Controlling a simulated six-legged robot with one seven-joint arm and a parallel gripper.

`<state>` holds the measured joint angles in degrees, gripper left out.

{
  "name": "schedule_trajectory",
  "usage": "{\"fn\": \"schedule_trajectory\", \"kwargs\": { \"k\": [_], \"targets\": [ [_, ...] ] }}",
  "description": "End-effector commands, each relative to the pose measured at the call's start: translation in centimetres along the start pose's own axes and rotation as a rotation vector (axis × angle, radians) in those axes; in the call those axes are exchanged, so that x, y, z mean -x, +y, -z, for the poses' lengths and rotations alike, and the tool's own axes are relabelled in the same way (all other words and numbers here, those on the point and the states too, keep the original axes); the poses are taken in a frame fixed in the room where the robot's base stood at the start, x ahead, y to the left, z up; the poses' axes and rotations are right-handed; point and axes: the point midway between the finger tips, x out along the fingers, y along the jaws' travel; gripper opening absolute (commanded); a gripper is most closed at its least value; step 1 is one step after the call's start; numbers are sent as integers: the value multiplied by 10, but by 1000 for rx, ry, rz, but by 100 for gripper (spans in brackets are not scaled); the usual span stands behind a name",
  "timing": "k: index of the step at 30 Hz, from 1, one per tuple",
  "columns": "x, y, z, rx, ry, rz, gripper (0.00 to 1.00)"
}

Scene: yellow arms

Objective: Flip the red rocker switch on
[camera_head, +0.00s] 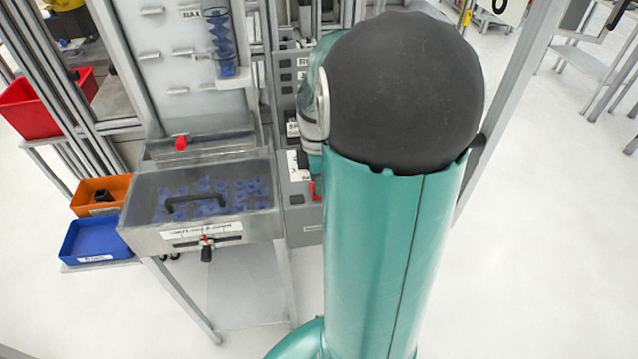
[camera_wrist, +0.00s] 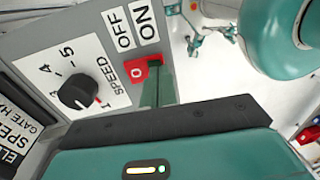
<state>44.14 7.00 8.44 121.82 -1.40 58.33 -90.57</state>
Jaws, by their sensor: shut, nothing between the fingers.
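The red rocker switch (camera_wrist: 137,72) is on a grey control panel, beside the labels OFF and ON, in the wrist view. A white O mark shows on its face. My gripper (camera_wrist: 156,70) is shut and empty. Its teal fingers reach up to the right side of the switch, partly covering it. I cannot tell whether they touch it. In the head view my arm hides the gripper and much of the panel (camera_head: 297,165). A small red spot shows beside my arm there, but I cannot tell if it is the switch.
A black speed knob (camera_wrist: 79,92) on a numbered white plate sits left of the switch. In the head view, a clear-lidded box (camera_head: 150,240) of blue parts stands left of the panel, with a blue bin (camera_head: 95,240) and orange bin (camera_head: 85,205) further left. Open floor lies right.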

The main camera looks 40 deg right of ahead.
Motion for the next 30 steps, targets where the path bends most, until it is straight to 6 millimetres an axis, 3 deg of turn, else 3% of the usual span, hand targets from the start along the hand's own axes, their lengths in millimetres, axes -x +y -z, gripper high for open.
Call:
{"fn": "schedule_trajectory", "kwargs": {
  "k": [21, 30],
  "targets": [
    [-8, -1, 0, -1, 0, -1, 0],
    [-3, 9, 0, 0, 0, -2, 0]
  ]
}}
